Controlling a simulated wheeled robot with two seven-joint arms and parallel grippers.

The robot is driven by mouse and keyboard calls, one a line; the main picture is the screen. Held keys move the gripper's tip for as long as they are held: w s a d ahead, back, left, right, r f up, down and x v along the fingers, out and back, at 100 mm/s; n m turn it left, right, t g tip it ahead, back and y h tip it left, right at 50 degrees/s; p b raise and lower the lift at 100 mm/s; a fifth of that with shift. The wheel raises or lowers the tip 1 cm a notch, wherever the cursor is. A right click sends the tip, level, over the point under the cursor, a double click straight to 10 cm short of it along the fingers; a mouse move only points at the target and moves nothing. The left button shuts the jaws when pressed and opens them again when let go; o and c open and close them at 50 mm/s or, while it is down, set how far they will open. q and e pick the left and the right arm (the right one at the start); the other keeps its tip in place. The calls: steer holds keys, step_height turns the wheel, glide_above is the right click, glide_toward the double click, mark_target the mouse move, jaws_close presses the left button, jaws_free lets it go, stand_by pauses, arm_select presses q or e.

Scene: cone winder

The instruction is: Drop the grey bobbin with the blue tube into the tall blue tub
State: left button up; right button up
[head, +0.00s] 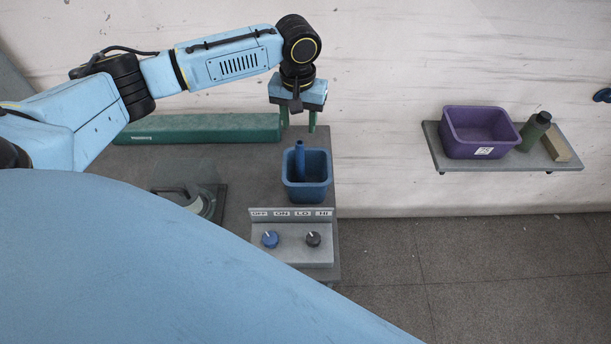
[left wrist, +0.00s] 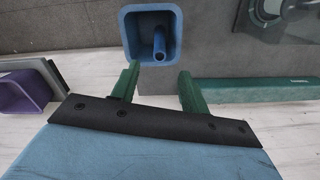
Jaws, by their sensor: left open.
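The tall blue tub (head: 307,194) stands upright near the right end of the grey bench. A darker blue tube (head: 300,157) pokes up out of it, leaning inside the tub. In the left wrist view the tube (left wrist: 159,44) shows inside the tub (left wrist: 127,38). The grey bobbin body cannot be made out. My left gripper (head: 299,127) has green fingers, open and empty, above and behind the tub, apart from the tube. It also shows in the left wrist view (left wrist: 159,72) with a clear gap between the fingers. My right gripper is not in view.
A long green box (head: 205,129) lies along the back of the bench. A control panel (head: 291,245) with two knobs stands in front of the tub. At the right, a wall shelf (head: 436,146) holds a purple bin (head: 470,148), a green bottle (head: 533,132) and a tan block (head: 556,145).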

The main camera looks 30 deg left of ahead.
arm_select(q)
step_height(320, 180, up, 9)
steer(key=shift+f, duration=0.1)
stand_by(0.6)
